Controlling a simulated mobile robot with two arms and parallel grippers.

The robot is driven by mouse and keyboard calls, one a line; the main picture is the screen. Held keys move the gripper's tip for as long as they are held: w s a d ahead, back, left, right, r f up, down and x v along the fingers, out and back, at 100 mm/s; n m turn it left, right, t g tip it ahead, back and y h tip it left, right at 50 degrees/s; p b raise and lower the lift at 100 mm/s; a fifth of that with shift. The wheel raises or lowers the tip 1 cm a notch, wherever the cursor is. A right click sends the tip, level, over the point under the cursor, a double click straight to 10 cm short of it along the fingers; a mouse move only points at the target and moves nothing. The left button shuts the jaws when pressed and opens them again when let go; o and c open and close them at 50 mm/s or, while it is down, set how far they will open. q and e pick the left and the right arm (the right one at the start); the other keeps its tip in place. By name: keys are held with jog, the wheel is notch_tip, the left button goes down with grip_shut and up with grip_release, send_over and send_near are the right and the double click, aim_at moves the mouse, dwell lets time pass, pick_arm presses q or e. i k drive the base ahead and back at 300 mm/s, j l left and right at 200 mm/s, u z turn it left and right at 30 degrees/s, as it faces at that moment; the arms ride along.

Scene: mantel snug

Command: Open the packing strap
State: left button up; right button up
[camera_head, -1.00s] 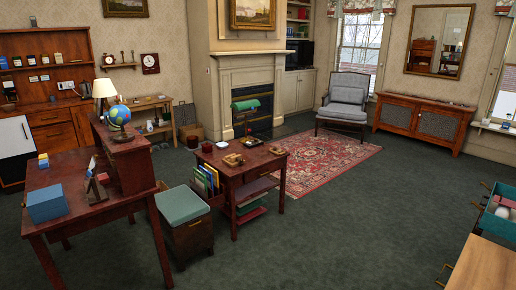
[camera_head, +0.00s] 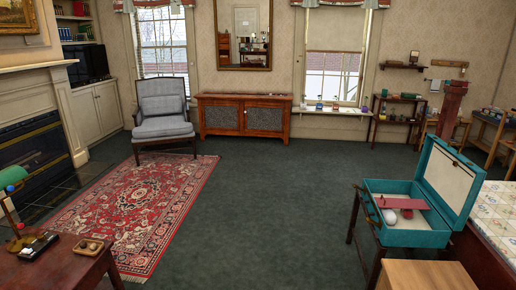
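A teal suitcase (camera_head: 397,238) stands with its lid (camera_head: 450,178) raised, showing a pale lining. It is at the right of the head view, on a dark wooden stand. A flat dark-red band (camera_head: 402,203), which looks like the packing strap, lies across the inside of the case. A white rounded thing (camera_head: 389,217) and a small red thing (camera_head: 407,214) show in the case just in front of the band. Whether the band is fastened, and how, is too small to tell. Neither of my grippers is in view.
A light wooden top (camera_head: 428,275) is close in front of the suitcase. A bed with a patterned quilt (camera_head: 497,222) is right of it. A dark table (camera_head: 62,268) is at lower left, beside a red rug (camera_head: 150,210). The green floor (camera_head: 275,215) between is clear.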

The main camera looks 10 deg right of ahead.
aim_at(382, 202)
jog(key=i+l+z, duration=0.15)
jog(key=i+z, duration=0.25)
jog(key=i, duration=0.65)
jog(key=i+j+z, duration=0.2)
jog(key=i+z, duration=0.2)
jog(key=i, duration=0.6)
